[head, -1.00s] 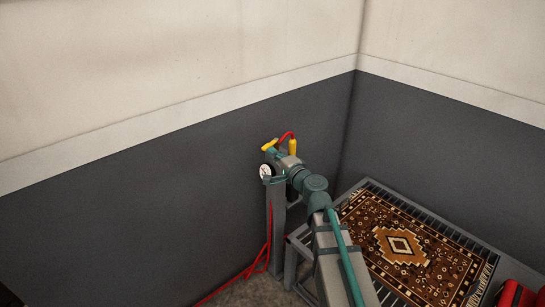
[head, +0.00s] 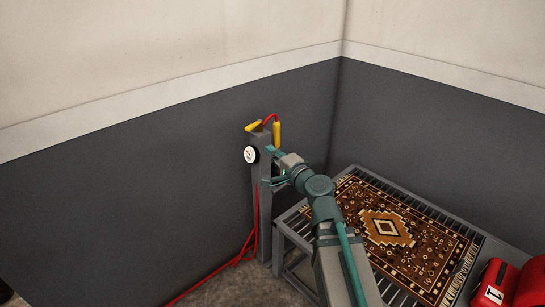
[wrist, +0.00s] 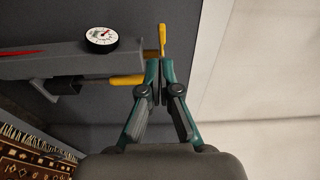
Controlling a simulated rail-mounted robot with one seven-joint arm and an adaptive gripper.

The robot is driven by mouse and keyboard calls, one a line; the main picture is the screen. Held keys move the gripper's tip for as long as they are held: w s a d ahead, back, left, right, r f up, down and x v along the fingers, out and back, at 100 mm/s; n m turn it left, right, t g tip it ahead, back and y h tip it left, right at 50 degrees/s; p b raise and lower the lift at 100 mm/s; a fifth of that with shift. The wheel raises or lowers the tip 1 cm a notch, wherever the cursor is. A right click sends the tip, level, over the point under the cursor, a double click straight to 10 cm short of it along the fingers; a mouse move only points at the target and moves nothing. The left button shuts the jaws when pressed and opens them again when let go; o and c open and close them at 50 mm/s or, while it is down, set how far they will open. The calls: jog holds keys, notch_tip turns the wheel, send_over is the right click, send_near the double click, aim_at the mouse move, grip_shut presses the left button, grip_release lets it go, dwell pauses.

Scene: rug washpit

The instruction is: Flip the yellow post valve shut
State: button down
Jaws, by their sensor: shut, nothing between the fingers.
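The yellow valve lever (head: 253,126) lies slanted across the top of the grey post (head: 262,200), its free end pointing left. In the wrist view the lever (wrist: 162,38) stands out across the post's end, just beyond my fingertips. My gripper (head: 273,150) is at the upper right side of the post, below the lever. Its two fingers (wrist: 160,70) are together and empty. I see a small gap between the fingertips and the lever in the wrist view, but cannot judge depth.
A round white gauge (head: 250,154) is on the post. A yellow-handled piece (head: 277,134) with a red hose (head: 247,248) hangs beside the post, close to my fingers. A slatted table with a patterned rug (head: 400,235) and a red container (head: 497,285) stand right. Walls close off the corner.

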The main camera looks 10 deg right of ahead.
jog(key=shift+s+d+b, duration=0.1)
jog(key=shift+s+b, duration=0.35)
